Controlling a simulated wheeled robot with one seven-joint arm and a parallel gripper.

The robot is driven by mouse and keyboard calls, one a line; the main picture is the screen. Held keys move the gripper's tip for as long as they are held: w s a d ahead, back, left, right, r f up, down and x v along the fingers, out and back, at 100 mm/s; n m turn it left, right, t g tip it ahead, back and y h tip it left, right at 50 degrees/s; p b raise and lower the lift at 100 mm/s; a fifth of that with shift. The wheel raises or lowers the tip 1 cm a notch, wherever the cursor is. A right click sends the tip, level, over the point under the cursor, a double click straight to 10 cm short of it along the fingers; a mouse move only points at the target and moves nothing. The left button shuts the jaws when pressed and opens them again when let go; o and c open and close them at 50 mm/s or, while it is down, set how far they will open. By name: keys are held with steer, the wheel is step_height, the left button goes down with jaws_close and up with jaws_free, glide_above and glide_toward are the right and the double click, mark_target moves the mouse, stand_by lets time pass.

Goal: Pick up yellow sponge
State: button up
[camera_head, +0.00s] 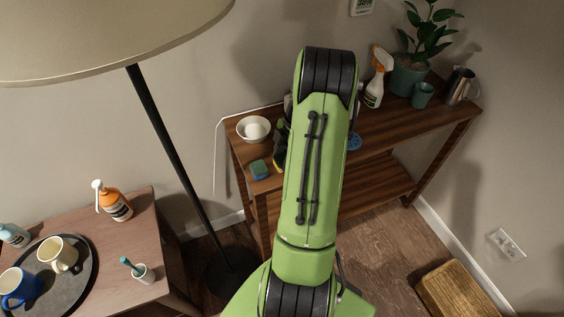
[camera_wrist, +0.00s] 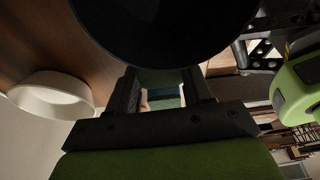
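A small sponge (camera_head: 259,169) with a green face and a blue side lies on the front left corner of the wooden shelf table. No plainly yellow sponge shows. In the wrist view, my gripper (camera_wrist: 165,92) has its two dark fingers apart, so it is open. A green and blue thing (camera_wrist: 164,100), which looks like a sponge, shows in the gap between the fingers; I cannot tell how far beyond them it is.
A white bowl (camera_head: 253,129) stands behind the sponge; it also shows in the wrist view (camera_wrist: 50,94). A black and yellow item, partly hidden, is beside my arm. A spray bottle (camera_head: 376,79), potted plant (camera_head: 408,76), teal cup (camera_head: 422,94) and metal pitcher (camera_head: 459,86) stand at right.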

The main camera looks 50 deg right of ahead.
mark_target(283, 159)
steer(key=shift+r, duration=0.15)
steer(key=shift+c, duration=0.2)
step_height(283, 159, up, 10)
steer(key=p, duration=0.3)
steer(key=shift+o, duration=1.4)
steer(key=shift+c, duration=1)
